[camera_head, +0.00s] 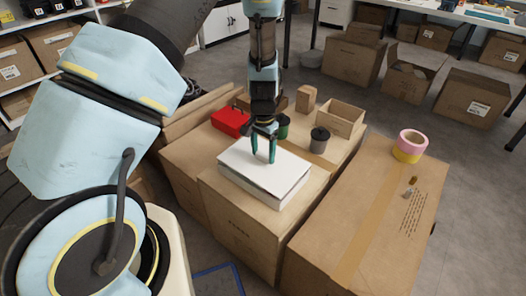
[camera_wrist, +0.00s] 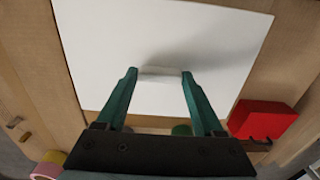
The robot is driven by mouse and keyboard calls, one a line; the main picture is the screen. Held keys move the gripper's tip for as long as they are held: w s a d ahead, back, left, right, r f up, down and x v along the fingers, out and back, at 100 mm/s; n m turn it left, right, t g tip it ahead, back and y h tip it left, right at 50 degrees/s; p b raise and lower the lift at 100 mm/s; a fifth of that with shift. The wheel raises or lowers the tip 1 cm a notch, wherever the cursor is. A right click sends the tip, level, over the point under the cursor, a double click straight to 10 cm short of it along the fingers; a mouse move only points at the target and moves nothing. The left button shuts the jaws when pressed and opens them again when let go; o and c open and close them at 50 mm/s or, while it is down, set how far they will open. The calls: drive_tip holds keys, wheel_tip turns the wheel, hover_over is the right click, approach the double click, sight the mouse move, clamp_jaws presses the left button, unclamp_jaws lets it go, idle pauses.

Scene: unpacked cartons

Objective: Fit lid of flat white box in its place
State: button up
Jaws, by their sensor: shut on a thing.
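The flat white box (camera_head: 288,198) sits on a brown carton, below my gripper. Its white lid (camera_head: 240,165) lies over the top of the box; whether it is fully seated or slightly raised I cannot tell. In the wrist view the lid (camera_wrist: 100,45) shows as a broad white sheet with a small white raised grip (camera_wrist: 160,76) near its edge. My gripper (camera_head: 263,157) points down at the lid, its green fingers on either side of that grip. The wrist view shows the fingers (camera_wrist: 160,72) closed on the grip. The box walls are hidden there.
A red box (camera_head: 231,121), a green canister (camera_head: 283,128), a grey canister (camera_head: 320,142), an open wooden box (camera_head: 341,117) and a small wooden block (camera_head: 305,98) stand behind the white box. Tape rolls (camera_head: 410,146) lie on the right carton, which is otherwise mostly clear.

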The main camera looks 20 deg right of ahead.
drive_tip(key=shift+f+b, duration=0.6)
drive_tip(key=shift+f, duration=0.4)
drive_tip(key=o, duration=1.5)
drive_tip(key=shift+r, duration=0.1)
wheel_tip(320, 180, up, 11)
drive_tip(key=shift+f+p, duration=0.15)
drive_tip(key=shift+p, duration=0.25)
drive_tip(key=w+a+r+n, duration=0.1)
drive_tip(key=a+r+n, duration=0.25)
drive_tip(key=a, duration=0.45)
drive_tip(key=w+a+r+n, duration=0.1)
drive_tip(key=a+r+n, duration=0.1)
drive_tip(key=a+r, duration=0.35)
drive_tip(key=s+a+r+n+t, duration=0.1)
drive_tip(key=s+a+r+n, duration=0.15)
drive_tip(key=a, duration=0.55)
drive_tip(key=s+a+r+n+t, duration=0.1)
drive_tip(key=s+a+n, duration=0.2)
drive_tip(key=a, duration=0.5)
drive_tip(key=r+p, duration=1.4)
drive_tip(key=r, duration=0.1)
drive_tip(key=shift+s+a+r+p, duration=0.15)
drive_tip(key=shift+s+a+p, duration=0.05)
drive_tip(key=shift+a+p, duration=0.2)
